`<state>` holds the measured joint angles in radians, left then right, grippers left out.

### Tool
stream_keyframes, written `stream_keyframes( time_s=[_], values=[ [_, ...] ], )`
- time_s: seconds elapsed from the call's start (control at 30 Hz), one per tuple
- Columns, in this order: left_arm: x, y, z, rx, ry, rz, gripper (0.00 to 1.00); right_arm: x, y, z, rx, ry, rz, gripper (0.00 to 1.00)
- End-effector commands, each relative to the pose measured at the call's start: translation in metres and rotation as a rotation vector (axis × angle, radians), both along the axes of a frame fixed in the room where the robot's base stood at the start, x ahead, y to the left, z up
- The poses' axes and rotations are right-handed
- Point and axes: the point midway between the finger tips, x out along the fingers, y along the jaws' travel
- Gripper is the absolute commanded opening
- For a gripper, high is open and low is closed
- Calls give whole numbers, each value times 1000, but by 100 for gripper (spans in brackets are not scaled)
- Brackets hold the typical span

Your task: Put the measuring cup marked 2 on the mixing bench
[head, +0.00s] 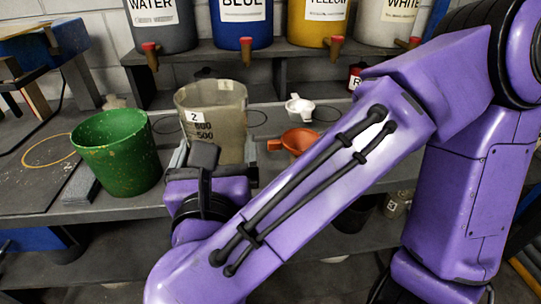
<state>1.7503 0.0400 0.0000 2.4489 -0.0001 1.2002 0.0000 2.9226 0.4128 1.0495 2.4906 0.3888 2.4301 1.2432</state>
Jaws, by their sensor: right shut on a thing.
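The measuring cup marked 2 (225,115) is a translucent grey-brown beaker with a white "2" label and printed volume numbers. It stands upright over the grey bench, near its front edge. My right gripper (214,158) is at the near side of the cup and shut on its lower part, with a grey finger showing on either side. The wrist hides the cup's base, so I cannot tell whether it touches the bench. My left gripper is not in view.
A green speckled bucket (117,152) stands close left of the cup. Behind, WATER (166,28), BLUE (241,25), YELLOW (317,22) and WHITE (387,24) containers with taps stand on a shelf.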

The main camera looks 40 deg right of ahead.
Motion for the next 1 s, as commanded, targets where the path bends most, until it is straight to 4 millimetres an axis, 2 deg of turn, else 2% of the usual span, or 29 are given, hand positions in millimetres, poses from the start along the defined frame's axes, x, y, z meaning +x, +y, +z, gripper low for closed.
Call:
stream_keyframes(
  time_s=[0.1, 0.2, 0.23, 0.33, 0.5, 0.6, 0.87, 1.0],
  values=[
    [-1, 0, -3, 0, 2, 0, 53, -5, -1, -1, 0, 1, -7, 46],
    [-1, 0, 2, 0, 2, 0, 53, 13, -9, -9, -1, 7, -9, 46],
    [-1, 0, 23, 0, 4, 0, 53, 18, -9, 1, -4, 10, -8, 46],
    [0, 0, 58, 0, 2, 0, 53, 33, -14, -4, -7, 12, -2, 46],
    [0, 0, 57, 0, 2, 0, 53, 79, -34, -42, -1, 7, -5, 46],
    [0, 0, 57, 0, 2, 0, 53, 96, -41, -68, -2, 6, -4, 46],
    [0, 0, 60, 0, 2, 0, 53, 120, -52, -101, -1, 3, -5, 46],
    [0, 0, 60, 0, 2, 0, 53, 119, -52, -126, -2, 4, -3, 46]
  ],
)
